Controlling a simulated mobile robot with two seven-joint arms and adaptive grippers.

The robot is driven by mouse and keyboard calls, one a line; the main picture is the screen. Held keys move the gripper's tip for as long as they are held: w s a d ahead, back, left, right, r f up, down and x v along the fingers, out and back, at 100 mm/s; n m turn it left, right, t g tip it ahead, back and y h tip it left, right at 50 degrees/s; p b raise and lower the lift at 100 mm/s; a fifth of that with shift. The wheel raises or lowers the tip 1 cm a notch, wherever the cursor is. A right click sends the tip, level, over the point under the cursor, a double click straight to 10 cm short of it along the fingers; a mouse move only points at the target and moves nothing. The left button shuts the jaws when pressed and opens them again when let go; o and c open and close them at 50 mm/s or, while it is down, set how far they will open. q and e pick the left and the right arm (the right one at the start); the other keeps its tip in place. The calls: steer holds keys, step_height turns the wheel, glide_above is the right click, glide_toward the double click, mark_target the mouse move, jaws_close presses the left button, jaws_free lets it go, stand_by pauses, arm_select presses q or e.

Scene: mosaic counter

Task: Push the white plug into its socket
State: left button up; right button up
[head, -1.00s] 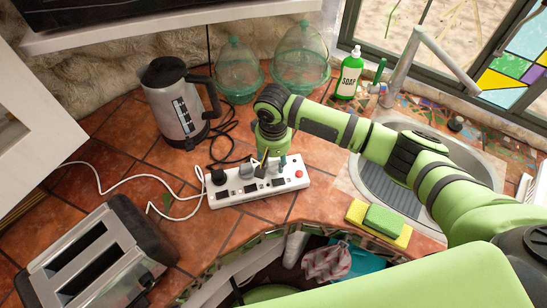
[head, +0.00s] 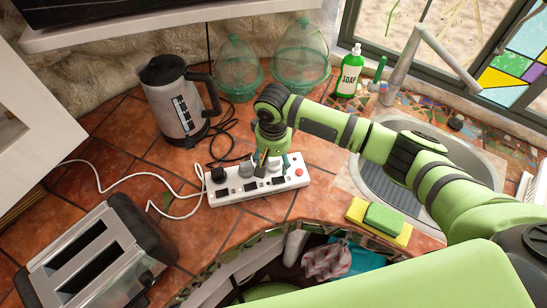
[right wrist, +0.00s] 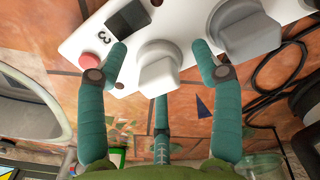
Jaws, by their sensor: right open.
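The white plug (right wrist: 158,68) stands at the power strip's end socket, near the number 3 and the red button. In the right wrist view its round base is against the strip face; I cannot tell how deep it sits. My right gripper (head: 272,162) is over the white power strip (head: 228,194), pointing down. In the right wrist view its teal fingers (right wrist: 161,62) are open, one on each side of the plug, with gaps to it. My left gripper is not in view.
A grey plug (head: 246,171) and a black plug (head: 217,175) sit farther left on the strip. A kettle (head: 180,105) stands behind, a toaster (head: 92,255) front left. A sponge (head: 384,219) and the sink (head: 390,187) are to the right. White cable crosses the tiles.

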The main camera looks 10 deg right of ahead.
step_height(320, 180, up, 12)
stand_by(0.4)
